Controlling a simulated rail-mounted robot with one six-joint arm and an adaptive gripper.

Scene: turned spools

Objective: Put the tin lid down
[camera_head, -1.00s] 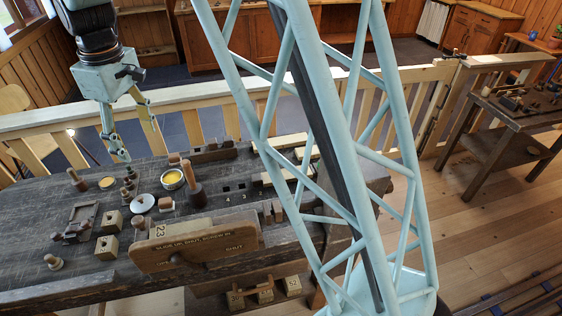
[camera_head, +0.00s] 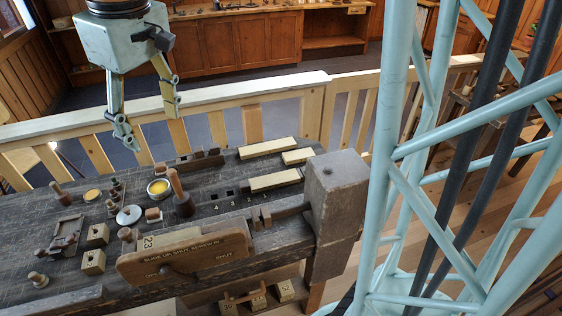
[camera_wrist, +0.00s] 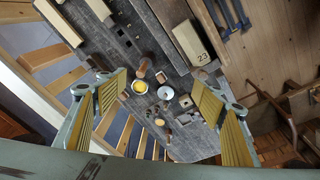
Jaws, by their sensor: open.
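A silvery round disc, which looks like the tin lid (camera_head: 129,214), lies flat on the dark workbench (camera_head: 205,215); it also shows in the wrist view (camera_wrist: 165,92). An open tin with yellow contents (camera_head: 159,187) stands just behind it to the right, and it also shows in the wrist view (camera_wrist: 140,87). My gripper (camera_head: 151,125) is open and empty, above the bench's back side and apart from the lid. In the wrist view my gripper's two fingers (camera_wrist: 157,88) are spread wide, with lid and tin between them farther below.
A dark wooden mallet-like tool (camera_head: 182,196) stands right beside the tin. A pale railing (camera_head: 230,92) runs behind the bench.

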